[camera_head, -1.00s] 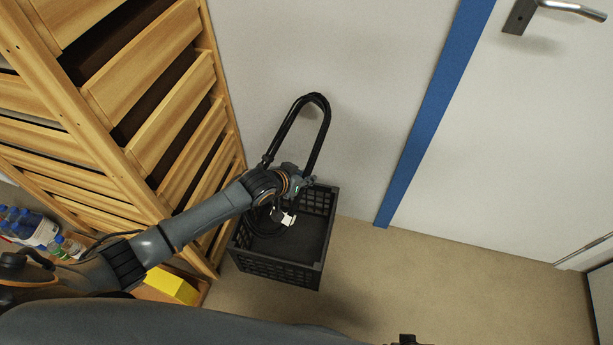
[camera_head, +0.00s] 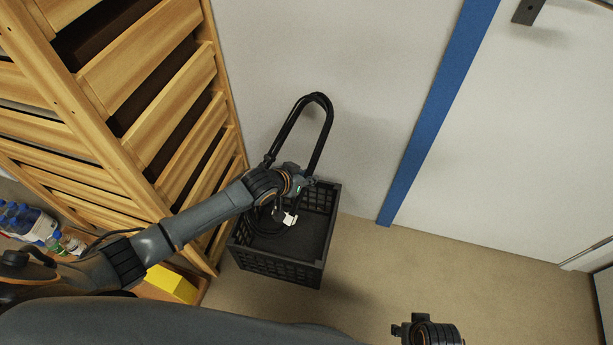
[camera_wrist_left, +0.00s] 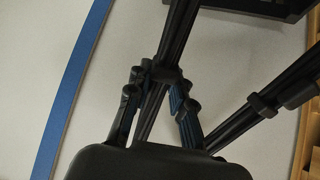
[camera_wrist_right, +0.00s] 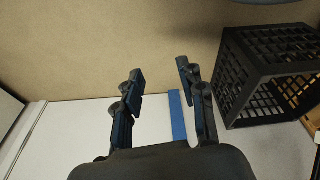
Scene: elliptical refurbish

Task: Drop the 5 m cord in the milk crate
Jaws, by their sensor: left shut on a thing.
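The black cord (camera_head: 324,112) is bundled in a long loop. Its upper part rises against the wall, and its lower strands with a pale plug (camera_head: 290,219) hang over the opening of the black milk crate (camera_head: 277,271). My left gripper (camera_head: 307,183) is shut on the cord above the crate's back part. In the left wrist view, strands of the cord (camera_wrist_left: 178,45) pass between the fingers (camera_wrist_left: 162,88). Whether the lower strands touch the crate floor I cannot tell. My right gripper (camera_wrist_right: 160,82) is open and empty; the crate (camera_wrist_right: 262,75) shows beside it in its wrist view.
A wooden drawer unit (camera_head: 150,110) stands close on the crate's left. A wall with a blue stripe (camera_head: 430,125) and a door is behind. Bottles (camera_head: 30,222) and a yellow box (camera_head: 172,283) are at lower left. The floor right of the crate is clear.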

